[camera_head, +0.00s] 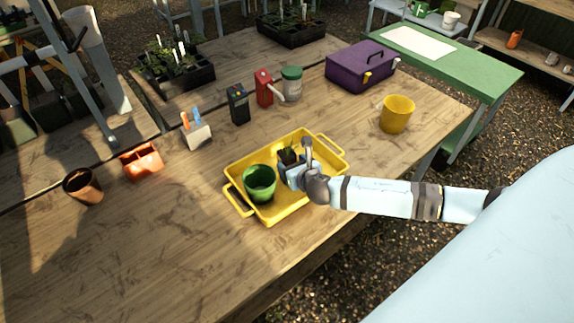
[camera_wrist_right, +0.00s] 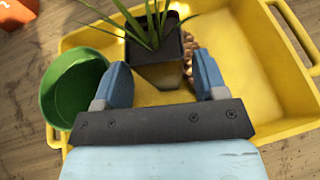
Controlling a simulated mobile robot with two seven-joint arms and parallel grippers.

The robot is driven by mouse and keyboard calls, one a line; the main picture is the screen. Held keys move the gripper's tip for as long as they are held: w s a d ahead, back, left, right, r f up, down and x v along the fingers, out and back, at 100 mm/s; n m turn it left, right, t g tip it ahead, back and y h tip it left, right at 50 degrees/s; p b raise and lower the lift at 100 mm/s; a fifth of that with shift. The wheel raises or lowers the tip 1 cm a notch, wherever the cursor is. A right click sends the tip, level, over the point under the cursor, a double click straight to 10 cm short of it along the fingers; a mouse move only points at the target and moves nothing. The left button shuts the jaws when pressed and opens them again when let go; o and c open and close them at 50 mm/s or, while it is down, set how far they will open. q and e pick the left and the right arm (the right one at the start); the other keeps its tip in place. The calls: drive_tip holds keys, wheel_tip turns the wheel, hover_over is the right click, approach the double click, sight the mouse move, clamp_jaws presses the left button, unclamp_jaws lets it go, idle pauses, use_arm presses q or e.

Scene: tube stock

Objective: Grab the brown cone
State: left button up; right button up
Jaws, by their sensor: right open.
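A small part of a brown, ridged thing, likely the brown cone (camera_wrist_right: 188,52), shows in the right wrist view, beside and partly behind a dark square pot (camera_wrist_right: 158,62) with a long-leaved plant. I cannot make the cone out in the head view. My right gripper (camera_wrist_right: 163,78) is open above the yellow tray (camera_wrist_right: 262,75), its fingers spread either side of the pot's near face; contact cannot be told. In the head view my right gripper (camera_head: 290,174) hides part of the tray (camera_head: 238,163). My left gripper is not in view.
A green pot (camera_head: 259,183) stands in the tray, left of my right gripper. An orange container (camera_head: 142,162), a brown pot (camera_head: 82,186), a yellow pot (camera_head: 397,114) and a purple box (camera_head: 355,70) stand around on the wooden table. The table's near left is clear.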

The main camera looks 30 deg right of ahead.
drive_tip(key=x, duration=0.3)
drive_tip(key=shift+w+f, duration=0.15)
drive_tip(key=shift+w, duration=0.2)
drive_tip(key=c, duration=0.8)
drive_tip(key=shift+o, duration=0.2)
drive_tip(key=shift+r, duration=0.2)
